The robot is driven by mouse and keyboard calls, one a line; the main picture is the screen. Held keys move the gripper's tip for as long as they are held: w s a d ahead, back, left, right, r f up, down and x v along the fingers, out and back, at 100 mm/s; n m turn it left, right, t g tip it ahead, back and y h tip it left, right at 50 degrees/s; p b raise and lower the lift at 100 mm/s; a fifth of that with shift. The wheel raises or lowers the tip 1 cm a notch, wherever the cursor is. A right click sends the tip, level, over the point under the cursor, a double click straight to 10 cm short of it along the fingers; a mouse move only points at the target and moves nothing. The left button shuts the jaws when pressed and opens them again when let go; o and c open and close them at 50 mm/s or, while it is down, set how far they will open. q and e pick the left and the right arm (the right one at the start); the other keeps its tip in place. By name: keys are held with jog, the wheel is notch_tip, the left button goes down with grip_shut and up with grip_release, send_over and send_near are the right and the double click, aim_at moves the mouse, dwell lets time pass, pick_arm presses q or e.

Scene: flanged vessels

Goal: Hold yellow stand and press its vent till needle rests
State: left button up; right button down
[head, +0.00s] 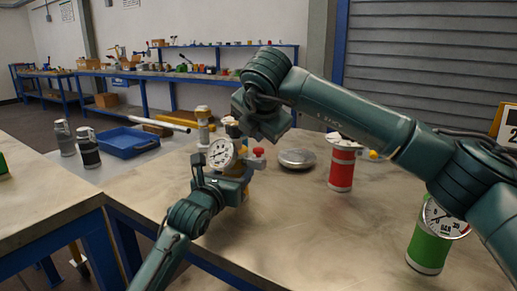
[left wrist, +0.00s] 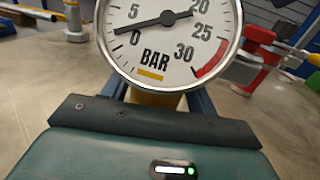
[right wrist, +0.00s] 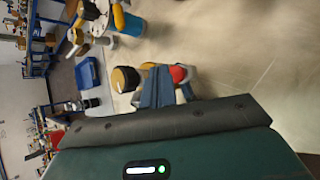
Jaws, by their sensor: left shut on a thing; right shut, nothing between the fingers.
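The yellow stand (left wrist: 155,98) shows only in part behind its round gauge (head: 221,153). My left gripper (head: 228,180) is shut on it just below the gauge. In the left wrist view the gauge's needle (left wrist: 145,24) points left, at the low end of the scale between 0 and 5. My right gripper (head: 262,132) is shut and empty, above and close behind the stand. In the right wrist view its fingertips (right wrist: 163,82) lie between a black-topped yellow part (right wrist: 125,79) and a red knob (right wrist: 179,74). I cannot tell whether they touch either one.
A red vessel (head: 341,172) and a flat metal disc (head: 297,158) stand to the right on the table. A green vessel (head: 428,250) with a gauge is at front right. A blue tray (head: 128,146) lies at back left. The front table middle is clear.

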aim_at(258, 150)
jog(key=shift+f, duration=0.15)
jog(key=shift+f, duration=0.3)
jog(key=shift+f, duration=0.6)
dwell(2.5)
jog(key=shift+r, duration=1)
jog(key=shift+r, duration=2.55)
pick_arm(q)
jog(key=o, duration=1.5)
